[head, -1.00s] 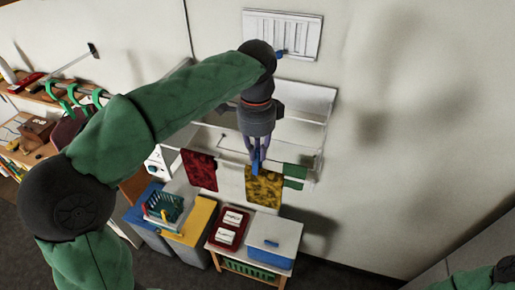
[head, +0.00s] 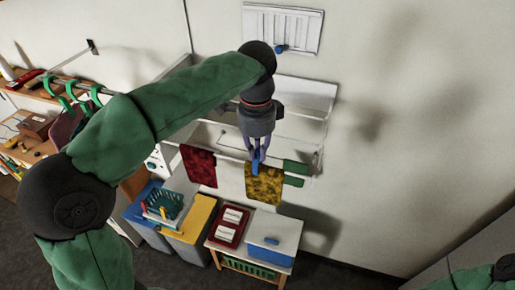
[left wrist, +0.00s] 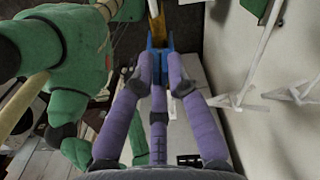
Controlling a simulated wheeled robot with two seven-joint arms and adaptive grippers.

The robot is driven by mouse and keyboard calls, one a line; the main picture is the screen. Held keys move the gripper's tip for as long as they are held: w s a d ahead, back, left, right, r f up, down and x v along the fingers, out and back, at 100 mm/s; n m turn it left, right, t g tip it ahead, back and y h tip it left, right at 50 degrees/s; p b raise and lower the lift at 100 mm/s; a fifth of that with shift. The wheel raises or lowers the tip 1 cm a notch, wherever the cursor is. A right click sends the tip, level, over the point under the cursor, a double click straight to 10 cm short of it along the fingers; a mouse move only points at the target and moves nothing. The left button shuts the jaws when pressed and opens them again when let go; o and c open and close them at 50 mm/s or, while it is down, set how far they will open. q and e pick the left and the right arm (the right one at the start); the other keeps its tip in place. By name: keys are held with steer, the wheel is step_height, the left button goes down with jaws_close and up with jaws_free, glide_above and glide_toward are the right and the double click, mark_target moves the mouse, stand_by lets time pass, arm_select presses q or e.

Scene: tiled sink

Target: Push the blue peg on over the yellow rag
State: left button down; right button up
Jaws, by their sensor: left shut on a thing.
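The yellow rag (head: 264,186) hangs over a rail of the white wall rack, right of the red rag. The blue peg (head: 256,163) is at the rag's top edge, between the fingertips of my left gripper (head: 257,155). The gripper points down and is shut on the peg. In the left wrist view the blue peg (left wrist: 157,62) sits between the purple fingers, with a bit of the yellow rag (left wrist: 156,27) beyond it. How far the peg reaches over the rag is hard to tell. My right gripper is not clearly seen; only part of that arm shows at the lower right.
A red rag (head: 198,166) hangs to the left on the rack, and a green cloth (head: 294,168) hangs close on the right. The white wire rack (head: 305,130) is fixed to the wall.

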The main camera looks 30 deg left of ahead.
arm_select(q)
steer(key=shift+f, duration=0.4)
stand_by(0.3)
steer(key=c, duration=1.1)
jaws_free()
steer(key=shift+c, duration=0.2)
steer(key=shift+r, duration=0.1)
steer(key=shift+r+p, duration=2.8)
steer(key=shift+r, duration=0.65)
steer(key=shift+f, duration=0.1)
